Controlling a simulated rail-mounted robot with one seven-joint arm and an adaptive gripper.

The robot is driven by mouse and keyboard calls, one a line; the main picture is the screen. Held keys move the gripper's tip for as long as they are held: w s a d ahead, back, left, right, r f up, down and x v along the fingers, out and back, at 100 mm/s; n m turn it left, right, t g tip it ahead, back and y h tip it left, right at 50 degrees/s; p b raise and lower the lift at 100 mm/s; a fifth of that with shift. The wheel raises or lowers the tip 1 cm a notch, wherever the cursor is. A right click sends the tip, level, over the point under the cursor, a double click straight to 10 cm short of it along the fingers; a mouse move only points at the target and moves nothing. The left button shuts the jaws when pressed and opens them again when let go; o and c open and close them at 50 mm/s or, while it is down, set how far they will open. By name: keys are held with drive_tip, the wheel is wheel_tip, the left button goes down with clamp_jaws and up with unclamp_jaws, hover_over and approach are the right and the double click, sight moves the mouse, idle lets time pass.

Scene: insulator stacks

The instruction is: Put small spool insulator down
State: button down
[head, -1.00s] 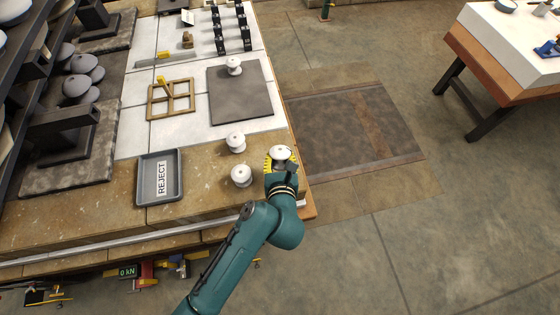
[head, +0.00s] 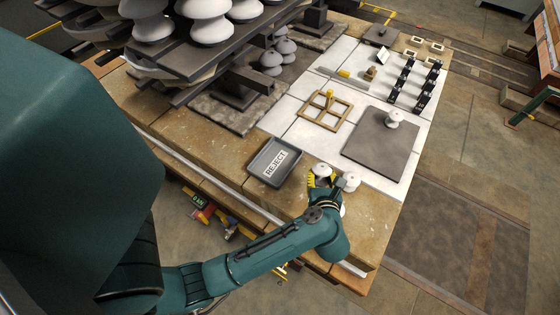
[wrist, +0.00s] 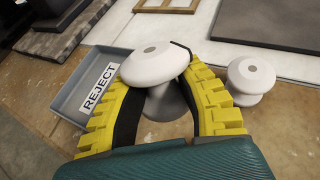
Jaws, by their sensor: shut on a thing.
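A small white spool insulator (wrist: 155,66) with a wide rounded top sits between the yellow fingers of my gripper (wrist: 166,100) in the wrist view. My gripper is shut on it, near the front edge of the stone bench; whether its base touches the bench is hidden. In the head view the held spool (head: 322,169) is partly covered by my gripper (head: 326,181). A second white spool (wrist: 250,76) stands upright just right of my gripper, also in the head view (head: 351,180). Another white piece (head: 342,210) shows partly behind my wrist.
The grey REJECT tray (head: 258,171) is close on the left. A dark plate (head: 370,148) bearing one white spool (head: 395,118) lies farther back. A wooden divided frame (head: 307,113) and black racks (head: 425,90) stand beyond. Bare bench (head: 375,215) shows to the right.

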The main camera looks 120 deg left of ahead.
sight(276, 164)
drive_tip(key=s+a+r+n+g+h+p, duration=0.25)
drive_tip(key=s+n+g+h, duration=0.2)
drive_tip(key=s, duration=1.25)
drive_tip(key=shift+n+y, duration=0.35)
drive_tip(key=f+b, duration=0.5)
drive_tip(key=f, duration=0.4)
drive_tip(key=shift+w+f, duration=0.2)
drive_tip(key=shift+r, duration=0.1)
drive_tip(key=c, duration=0.8)
unclamp_jaws()
